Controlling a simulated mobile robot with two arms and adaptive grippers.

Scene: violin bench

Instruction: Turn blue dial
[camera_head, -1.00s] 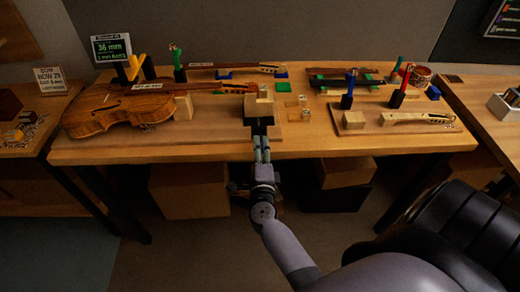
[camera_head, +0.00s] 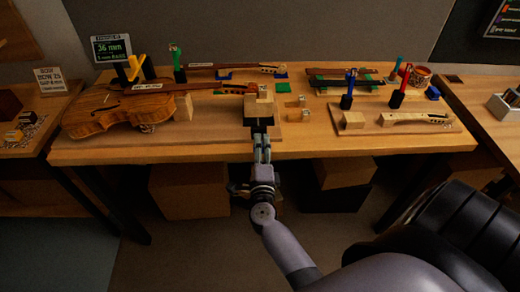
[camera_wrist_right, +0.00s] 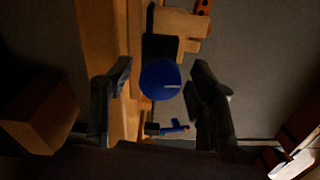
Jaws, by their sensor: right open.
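The blue dial (camera_wrist_right: 160,80) shows as a round blue disc with a pale mark in the right wrist view. It sits in front of a black block, which also shows at the bench's front edge in the head view (camera_head: 261,108). My right gripper (camera_head: 262,138) reaches up to this block from below. Its open fingers (camera_wrist_right: 163,76) stand on both sides of the dial, with gaps visible. In the head view the dial is hidden behind my gripper. My left gripper is not in view.
A violin (camera_head: 120,110) lies on the left of the bench (camera_head: 210,150). A wooden block (camera_head: 260,92) tops the black mount. A board with a pale violin neck (camera_head: 415,119) lies to the right. Boxes (camera_head: 190,190) stand under the bench.

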